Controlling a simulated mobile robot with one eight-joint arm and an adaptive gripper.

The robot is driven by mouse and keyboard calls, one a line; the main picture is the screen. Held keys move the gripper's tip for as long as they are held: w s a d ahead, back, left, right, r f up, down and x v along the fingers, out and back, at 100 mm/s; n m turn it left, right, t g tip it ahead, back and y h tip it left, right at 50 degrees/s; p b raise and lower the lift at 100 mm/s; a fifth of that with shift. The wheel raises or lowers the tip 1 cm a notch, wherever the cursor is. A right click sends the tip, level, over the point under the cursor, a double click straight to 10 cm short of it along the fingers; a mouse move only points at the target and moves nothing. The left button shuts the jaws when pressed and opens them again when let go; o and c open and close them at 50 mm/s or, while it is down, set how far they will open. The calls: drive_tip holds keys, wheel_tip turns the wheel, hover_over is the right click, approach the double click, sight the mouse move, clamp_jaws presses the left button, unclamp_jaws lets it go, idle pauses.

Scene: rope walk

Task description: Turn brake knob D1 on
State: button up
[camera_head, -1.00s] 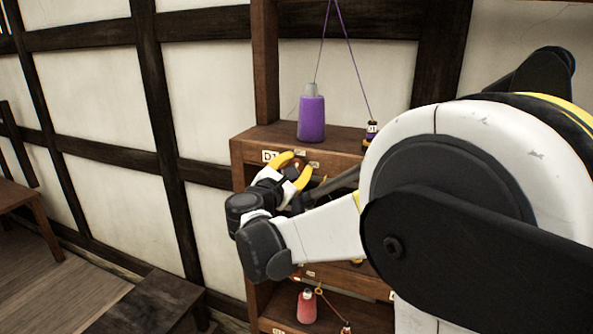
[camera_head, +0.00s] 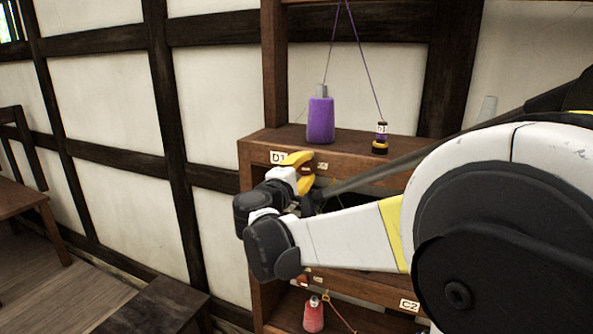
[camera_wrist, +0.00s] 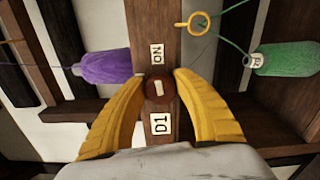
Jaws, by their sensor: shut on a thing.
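Brake knob D1 (camera_wrist: 158,90) is a small round reddish-brown knob with a pale mark on its face. In the wrist view it sits on a wooden rail between a D1 label (camera_wrist: 160,123) and an ON label (camera_wrist: 157,54). The pale mark lies roughly along the line between the two labels. In the head view the fingers hide the knob.
A purple spool (camera_head: 320,120) stands on the shelf top (camera_head: 350,148), with a small D1 bobbin (camera_head: 381,138) to its right. A green spool (camera_wrist: 288,59) and yellow ring (camera_wrist: 192,22) show in the wrist view. A red spool (camera_head: 313,315) stands lower, near a C2 label (camera_head: 409,305).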

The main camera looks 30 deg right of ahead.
drive_tip(key=shift+m, duration=0.7)
drive_tip(key=o, duration=1.2)
drive_tip(key=shift+c, duration=0.2)
drive_tip(key=v, duration=1.2)
